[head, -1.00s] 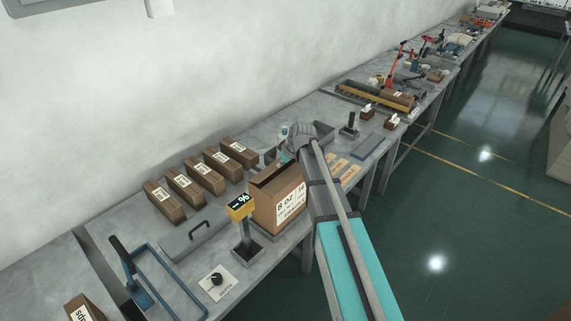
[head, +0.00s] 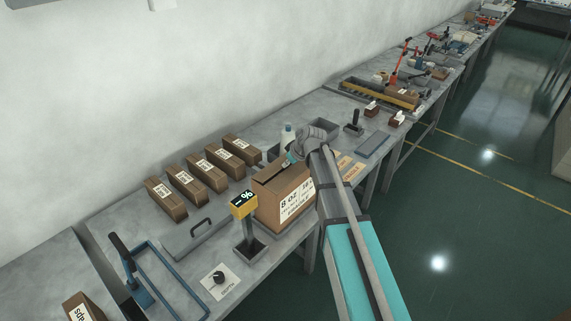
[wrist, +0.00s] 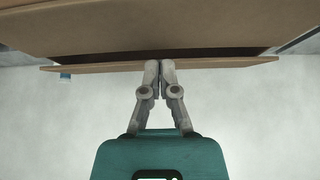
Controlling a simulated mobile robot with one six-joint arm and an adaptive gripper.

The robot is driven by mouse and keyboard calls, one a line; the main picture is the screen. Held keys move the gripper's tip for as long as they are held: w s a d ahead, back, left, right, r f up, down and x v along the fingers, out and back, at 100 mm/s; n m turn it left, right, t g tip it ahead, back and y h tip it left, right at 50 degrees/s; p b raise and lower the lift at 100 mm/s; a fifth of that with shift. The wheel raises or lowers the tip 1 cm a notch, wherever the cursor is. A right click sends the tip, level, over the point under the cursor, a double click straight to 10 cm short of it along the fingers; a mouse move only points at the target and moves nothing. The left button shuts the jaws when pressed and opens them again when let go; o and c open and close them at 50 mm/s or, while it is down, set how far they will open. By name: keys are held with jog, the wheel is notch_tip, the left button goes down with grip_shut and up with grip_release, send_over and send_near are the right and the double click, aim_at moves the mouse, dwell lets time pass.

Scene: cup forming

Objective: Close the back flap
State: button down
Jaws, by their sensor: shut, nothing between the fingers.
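The brown cardboard box (head: 284,200) with a white "8 oz" label stands on the bench. Its back flap (head: 270,172) slants over the top, toward the near side. In the wrist view the flap (wrist: 100,68) is a thin brown strip seen almost edge-on, with a narrow dark gap between it and the larger brown panel (wrist: 160,28). My gripper (wrist: 160,66) is shut and empty, its fingertips at the middle of the flap's edge, seemingly touching it.
A yellow-headed display (head: 243,204) on a post stands close to the left of the box. A white bottle (head: 288,134) stands behind my gripper. Several small boxes (head: 203,170) are lined up at the back left. A grey plate with a handle (head: 196,240) lies front left.

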jog(key=shift+r, duration=0.15)
jog(key=shift+r+p, duration=0.65)
jog(key=shift+p, duration=0.1)
jog(key=shift+r, duration=0.15)
jog(key=w+a+r+p+v, duration=0.1)
jog(key=p+v, duration=1.1)
jog(key=shift+r, duration=0.4)
jog(key=shift+w, duration=0.1)
dwell(0.5)
